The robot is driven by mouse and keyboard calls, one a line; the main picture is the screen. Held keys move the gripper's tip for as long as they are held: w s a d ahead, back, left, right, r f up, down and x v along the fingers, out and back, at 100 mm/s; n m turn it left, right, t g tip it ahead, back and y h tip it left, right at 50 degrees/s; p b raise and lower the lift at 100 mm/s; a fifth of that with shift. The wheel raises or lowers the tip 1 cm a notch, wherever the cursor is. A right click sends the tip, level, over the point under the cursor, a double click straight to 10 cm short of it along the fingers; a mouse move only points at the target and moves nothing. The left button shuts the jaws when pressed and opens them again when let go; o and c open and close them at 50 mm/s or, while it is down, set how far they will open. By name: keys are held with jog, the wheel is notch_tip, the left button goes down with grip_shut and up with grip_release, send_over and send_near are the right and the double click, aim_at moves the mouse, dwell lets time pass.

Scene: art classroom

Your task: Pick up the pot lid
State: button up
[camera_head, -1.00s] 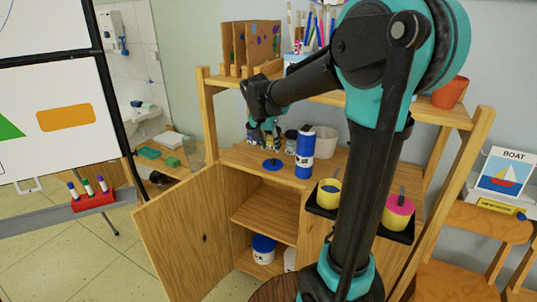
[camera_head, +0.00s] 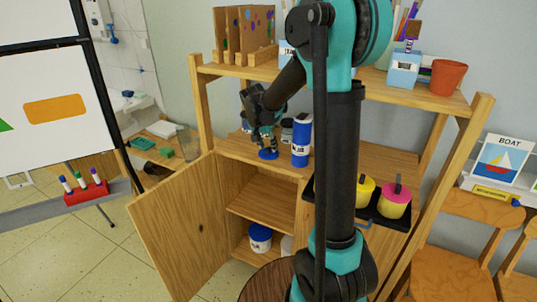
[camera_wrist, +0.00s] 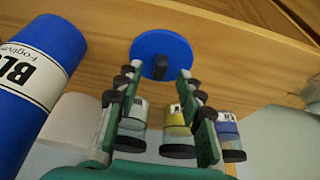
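The pot lid is a flat blue disc (camera_head: 267,155) with a short dark knob, lying on the wooden cabinet top near its front edge. In the wrist view the lid (camera_wrist: 148,45) is ahead of my gripper, with its knob (camera_wrist: 160,72) between the fingertips. My gripper (camera_head: 266,143) is just above the lid in the head view. In the wrist view my gripper's fingers (camera_wrist: 156,76) are apart, one on each side of the knob. I cannot tell whether they touch it.
A blue paint bottle (camera_head: 301,141) stands close right of the lid. Small jars (camera_wrist: 178,125) stand behind my gripper. A black tray (camera_head: 378,216) holds yellow (camera_head: 365,190) and pink (camera_head: 394,203) pots. A shelf (camera_head: 420,96) spans above; the cabinet door (camera_head: 190,235) hangs open.

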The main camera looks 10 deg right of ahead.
jog(key=shift+x, duration=0.8)
grip_shut()
jog(key=shift+r, duration=0.15)
